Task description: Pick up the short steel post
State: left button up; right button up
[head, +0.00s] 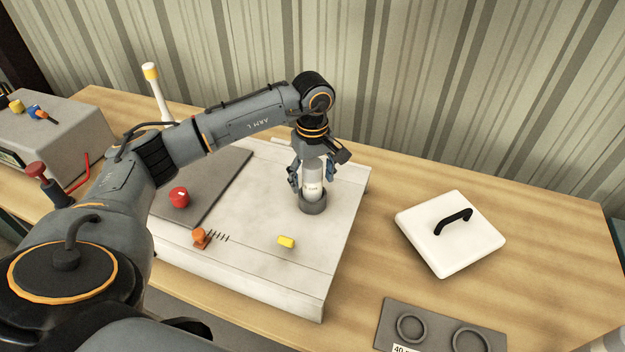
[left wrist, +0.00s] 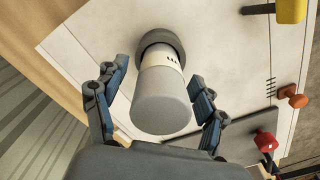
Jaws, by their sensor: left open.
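The short steel post (head: 313,184) stands upright in a dark round socket (head: 313,205) on the white panel (head: 255,275). It is a pale grey cylinder with a white label band. In the left wrist view the post (left wrist: 160,100) shows its grey top end toward the camera, its base in the socket (left wrist: 163,40). My left gripper (head: 311,184) points down over the post, its fingers open on either side. In the left wrist view the left gripper (left wrist: 153,90) shows gaps between both fingers and the post. My right gripper is not in view.
The panel also carries a red knob (head: 179,197), an orange knob (head: 201,237) and a yellow piece (head: 286,242). A white lid with a black handle (head: 450,245) and a grey ring plate (head: 440,330) lie to the right. A grey box (head: 60,125) stands left.

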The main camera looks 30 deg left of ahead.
pick_arm(q)
grip_shut()
jog(key=shift+r, duration=0.1)
